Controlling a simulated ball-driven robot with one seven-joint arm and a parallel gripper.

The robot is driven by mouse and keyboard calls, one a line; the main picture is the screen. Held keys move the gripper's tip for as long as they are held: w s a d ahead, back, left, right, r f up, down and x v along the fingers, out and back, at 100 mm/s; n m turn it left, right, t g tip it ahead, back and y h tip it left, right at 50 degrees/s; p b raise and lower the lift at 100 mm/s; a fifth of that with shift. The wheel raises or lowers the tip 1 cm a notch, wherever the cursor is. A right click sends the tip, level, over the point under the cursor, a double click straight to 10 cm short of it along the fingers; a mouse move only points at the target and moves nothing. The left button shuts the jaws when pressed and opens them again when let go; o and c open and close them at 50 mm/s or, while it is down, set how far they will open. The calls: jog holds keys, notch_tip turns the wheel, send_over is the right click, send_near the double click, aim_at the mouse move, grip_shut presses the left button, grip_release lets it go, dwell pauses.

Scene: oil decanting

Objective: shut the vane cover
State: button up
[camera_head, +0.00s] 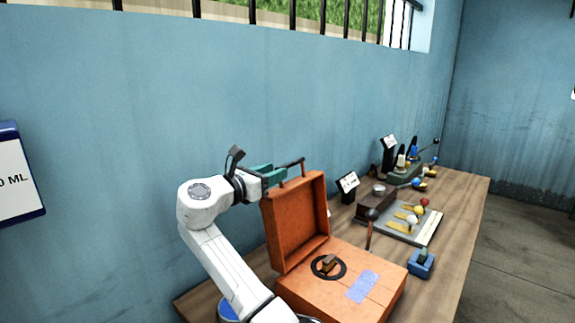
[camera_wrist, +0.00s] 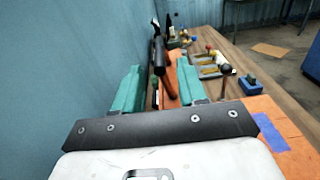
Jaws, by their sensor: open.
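The vane cover (camera_head: 297,222) is an orange lid standing open, upright, at the back of an orange box (camera_head: 330,300) on the bench. A dark bar handle (camera_head: 291,163) sits at the lid's top edge; it also shows in the wrist view (camera_wrist: 159,56). My gripper (camera_head: 274,173) is at the lid's top edge, by the handle. Its teal fingers are open in the wrist view (camera_wrist: 159,85), and the handle shows in the gap between them. I cannot tell whether either finger touches it. The box top shows a black ring with a brown block (camera_head: 329,263) in it.
A purple-blue patch (camera_head: 362,287) lies on the box top. To the right stand a dark-knobbed lever (camera_head: 371,228), a blue block (camera_head: 421,263) and a board with coloured knobs (camera_head: 430,234). The blue wall (camera_head: 120,130) is close behind the lid.

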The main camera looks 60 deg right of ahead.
aim_at(288, 166)
jog(key=x, duration=0.6)
jog(key=shift+d+p, duration=0.3)
jog(key=shift+c, duration=0.5)
grip_shut()
